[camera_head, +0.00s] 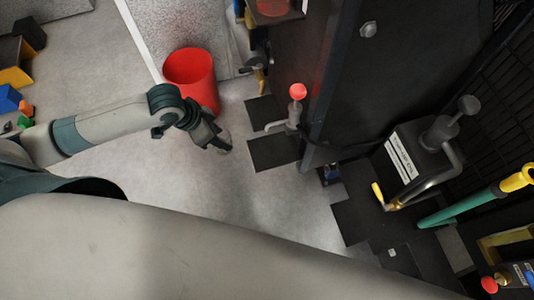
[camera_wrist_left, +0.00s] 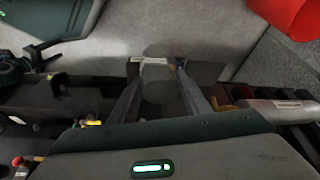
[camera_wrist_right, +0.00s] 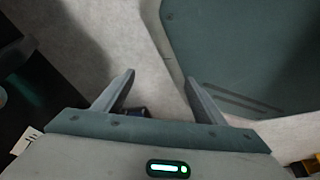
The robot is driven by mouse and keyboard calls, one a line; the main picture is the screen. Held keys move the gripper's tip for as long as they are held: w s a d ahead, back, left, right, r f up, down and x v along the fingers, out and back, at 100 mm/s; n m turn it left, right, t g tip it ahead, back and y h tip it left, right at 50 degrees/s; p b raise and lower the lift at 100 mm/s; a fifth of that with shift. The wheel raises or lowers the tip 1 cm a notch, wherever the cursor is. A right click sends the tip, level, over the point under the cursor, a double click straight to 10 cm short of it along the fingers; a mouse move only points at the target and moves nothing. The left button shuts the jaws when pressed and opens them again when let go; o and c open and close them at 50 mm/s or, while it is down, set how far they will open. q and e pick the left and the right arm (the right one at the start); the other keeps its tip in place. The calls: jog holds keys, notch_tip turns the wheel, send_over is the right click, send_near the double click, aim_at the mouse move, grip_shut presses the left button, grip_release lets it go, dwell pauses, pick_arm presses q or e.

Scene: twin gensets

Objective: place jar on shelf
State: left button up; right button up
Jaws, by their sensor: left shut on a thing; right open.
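My left gripper (camera_head: 220,142) hangs over the pale floor, just right of and below a red bucket. It is shut on a greyish, see-through jar (camera_head: 225,146), seen small and partly hidden by the fingers. In the left wrist view the jar (camera_wrist_left: 160,86) shows as a dim round shape between the two fingers of the left gripper (camera_wrist_left: 158,70). My right gripper (camera_wrist_right: 159,80) is open and empty in the right wrist view, with pale floor behind it. I cannot pick out the shelf with certainty in any view.
The red bucket (camera_head: 192,80) stands on the floor close to my left arm. A large dark machine cabinet (camera_head: 375,75) with a red-knobbed lever (camera_head: 297,92) is at the right. A yellow-ended green handle (camera_head: 475,206) sticks out there.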

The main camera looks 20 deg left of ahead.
pick_arm(q)
jog(key=s+a+f+m+b, duration=0.1)
jog(key=s+a+f+m, duration=0.1)
jog(key=s+a+f, duration=0.1)
jog(key=shift+s+f+m+g+h, duration=0.3)
jog(key=shift+s+f+m+h, duration=0.05)
jog(key=shift+f+m+h, duration=0.1)
pick_arm(e)
jog(key=shift+t+y, duration=0.3)
jog(key=shift+t, duration=0.4)
jog(key=w, duration=0.1)
jog(key=w+a, duration=0.1)
jog(key=w, duration=0.2)
jog(key=shift+w+a+r, duration=0.1)
jog(key=shift+a+r, duration=0.15)
jog(key=shift+a, duration=0.15)
pick_arm(q)
jog(key=w+d+p, duration=0.3)
jog(key=w+d, duration=0.6)
jog(key=d, duration=0.5)
jog(key=shift+w+p, duration=0.3)
pick_arm(e)
jog(key=s+d+f+g+h, duration=0.1)
jog(key=s+d+g, duration=0.2)
jog(key=s, duration=0.9)
jog(key=shift+s+d+f+g, duration=0.3)
jog(key=shift+s+d, duration=0.1)
jog(key=shift+d, duration=0.7)
